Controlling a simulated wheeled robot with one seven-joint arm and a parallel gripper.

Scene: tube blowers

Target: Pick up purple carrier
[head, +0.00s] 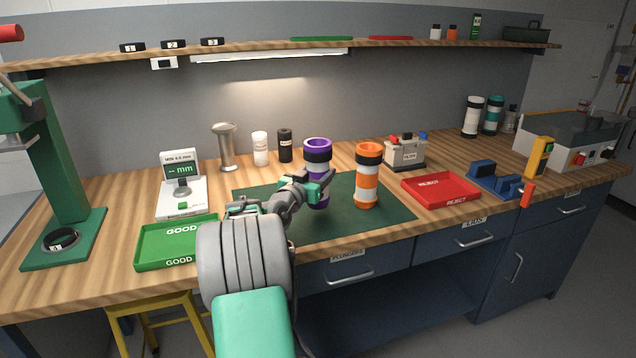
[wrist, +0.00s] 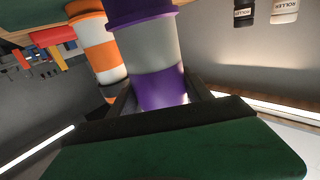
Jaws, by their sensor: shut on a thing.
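The purple carrier (head: 317,150) stands upright over the green mat, with black, grey and purple bands. It fills the middle of the wrist view (wrist: 155,55), between the two dark fingers. My gripper (head: 322,187) is shut on its lower part. The gripper and wrist hide part of the carrier in the head view. I cannot tell whether its base touches the mat.
An orange and white carrier (head: 368,176) stands upright close on the right. The green mat (head: 390,215) lies below. A red reject tray (head: 441,189) is to the right, a green good tray (head: 177,245) to the left. A shelf (head: 270,52) runs along the wall behind.

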